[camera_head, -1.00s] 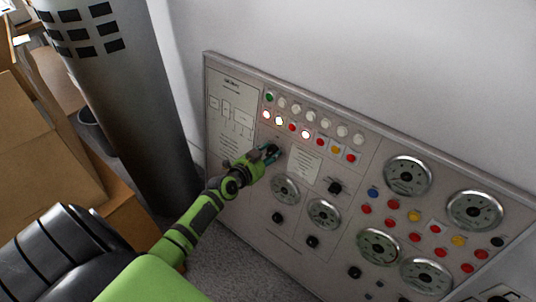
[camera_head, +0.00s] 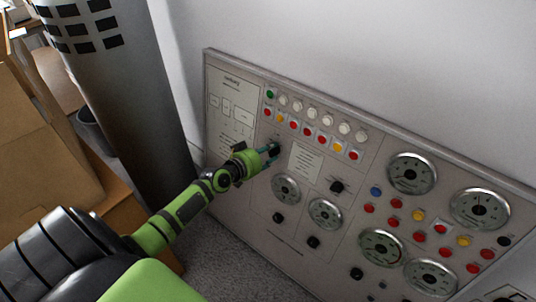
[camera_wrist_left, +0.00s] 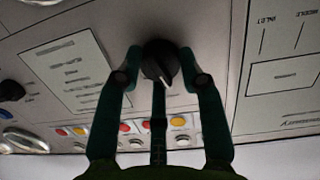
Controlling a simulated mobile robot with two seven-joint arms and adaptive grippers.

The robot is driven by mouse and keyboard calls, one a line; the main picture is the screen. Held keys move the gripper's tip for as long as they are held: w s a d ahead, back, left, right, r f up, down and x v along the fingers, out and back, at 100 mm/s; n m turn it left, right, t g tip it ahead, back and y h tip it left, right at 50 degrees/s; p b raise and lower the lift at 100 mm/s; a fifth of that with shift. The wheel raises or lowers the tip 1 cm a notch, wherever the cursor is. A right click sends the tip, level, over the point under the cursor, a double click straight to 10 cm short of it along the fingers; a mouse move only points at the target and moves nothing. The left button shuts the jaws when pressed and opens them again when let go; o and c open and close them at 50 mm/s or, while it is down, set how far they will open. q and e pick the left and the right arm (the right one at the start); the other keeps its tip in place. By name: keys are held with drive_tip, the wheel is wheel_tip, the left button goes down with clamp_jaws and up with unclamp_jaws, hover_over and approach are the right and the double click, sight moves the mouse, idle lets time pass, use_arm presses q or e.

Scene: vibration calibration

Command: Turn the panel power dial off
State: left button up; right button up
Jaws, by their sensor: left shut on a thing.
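The panel power dial is a round black knob with a pale pointer mark, seen in the left wrist view (camera_wrist_left: 160,62). In the head view the dial (camera_head: 275,149) is mostly hidden by my fingers, below the left end of the lamp rows. The pointer mark points toward the lower part of the wrist picture. My right gripper is not in view.
The grey control panel (camera_head: 290,235) stands against a white wall. It carries rows of lamps (camera_head: 308,132), round gauges (camera_head: 411,173) and other black knobs (camera_head: 337,187). A grey column (camera_head: 140,110) and cardboard boxes (camera_head: 40,150) stand at left.

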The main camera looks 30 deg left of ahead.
use_arm(q)
drive_tip(key=shift+w+a+r+n+h+b, duration=0.15)
drive_tip(key=shift+n+b, duration=0.25)
drive_tip(key=shift+n, duration=0.6)
drive_tip(key=shift+s+r+n+h+b, duration=0.1)
drive_tip(key=shift+n+b, duration=0.35)
drive_tip(key=shift+n, duration=0.55)
drive_tip(key=shift+w+a+r+n+h+b, duration=0.15)
drive_tip(key=shift+n+b, duration=0.25)
drive_tip(key=shift+n, duration=0.6)
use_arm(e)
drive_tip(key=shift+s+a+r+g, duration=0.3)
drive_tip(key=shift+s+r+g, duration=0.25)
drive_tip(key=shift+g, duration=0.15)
use_arm(q)
drive_tip(key=o, duration=1.1)
drive_tip(key=shift+f, duration=0.1)
drive_tip(key=shift+o, duration=0.2)
drive_tip(key=shift+s+d+f, duration=0.1)
drive_tip(key=shift+f, duration=0.05)
drive_tip(key=shift+s, duration=0.15)
drive_tip(key=v, duration=1.1)
drive_tip(key=shift+s, duration=0.35)
